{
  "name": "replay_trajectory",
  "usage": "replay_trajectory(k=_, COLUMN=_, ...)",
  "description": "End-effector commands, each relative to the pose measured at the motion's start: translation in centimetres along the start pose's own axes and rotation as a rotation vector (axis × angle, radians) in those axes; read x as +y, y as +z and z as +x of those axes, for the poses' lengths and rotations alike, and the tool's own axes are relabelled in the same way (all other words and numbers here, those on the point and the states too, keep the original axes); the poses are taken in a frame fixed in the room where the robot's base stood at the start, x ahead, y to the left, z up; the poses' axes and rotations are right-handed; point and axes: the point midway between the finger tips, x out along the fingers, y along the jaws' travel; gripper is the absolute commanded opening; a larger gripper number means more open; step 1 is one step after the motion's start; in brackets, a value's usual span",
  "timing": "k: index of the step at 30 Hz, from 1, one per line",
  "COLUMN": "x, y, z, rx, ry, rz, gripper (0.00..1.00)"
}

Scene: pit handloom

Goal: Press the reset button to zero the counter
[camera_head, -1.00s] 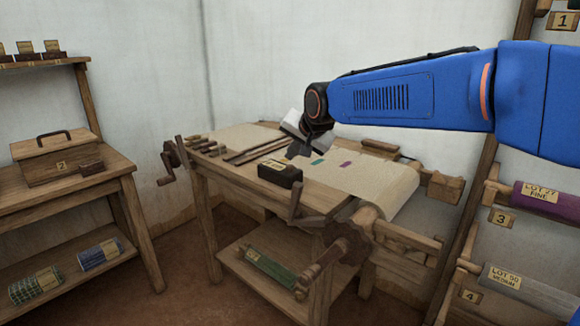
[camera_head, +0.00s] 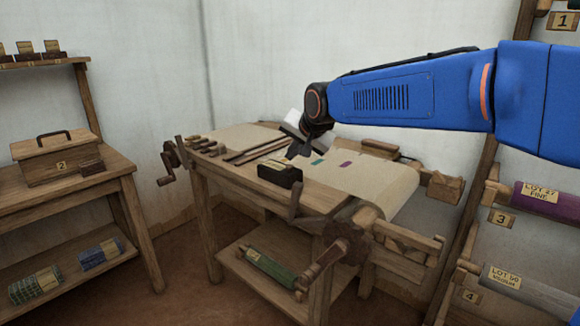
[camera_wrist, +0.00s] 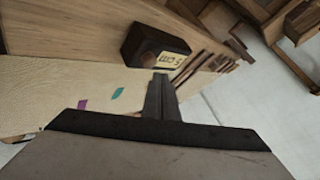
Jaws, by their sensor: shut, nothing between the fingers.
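The counter is a small dark box (camera_head: 276,176) with a pale label, on the loom's wooden table beside the cream cloth. In the wrist view the counter (camera_wrist: 150,46) stands just beyond my fingertips, its pale face (camera_wrist: 171,60) showing dark digits too small to read surely. My gripper (camera_head: 296,151) is shut and empty, tilted down just above and behind the counter. Its fingers also show in the wrist view (camera_wrist: 159,92), their tips close to the counter's face edge. I cannot tell whether they touch. I cannot make out the reset button.
Cream cloth (camera_head: 374,177) with teal and purple patches covers the table's right part. A side table (camera_head: 100,185) with a box is at left, a roll rack at right.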

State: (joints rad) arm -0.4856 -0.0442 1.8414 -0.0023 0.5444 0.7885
Motion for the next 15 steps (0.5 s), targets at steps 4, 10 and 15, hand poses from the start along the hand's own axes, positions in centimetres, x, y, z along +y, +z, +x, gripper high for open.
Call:
replay_trajectory(k=4, x=0.12, y=0.12, z=0.16, rx=0.0, ry=0.0, rz=0.0, gripper=0.0)
replay_trajectory(k=10, x=0.38, y=0.39, z=0.54, rx=0.0, ry=0.0, rz=0.0, gripper=0.0)
replay_trajectory(k=15, x=0.4, y=0.41, z=0.57, rx=0.0, ry=0.0, rz=0.0, gripper=0.0)
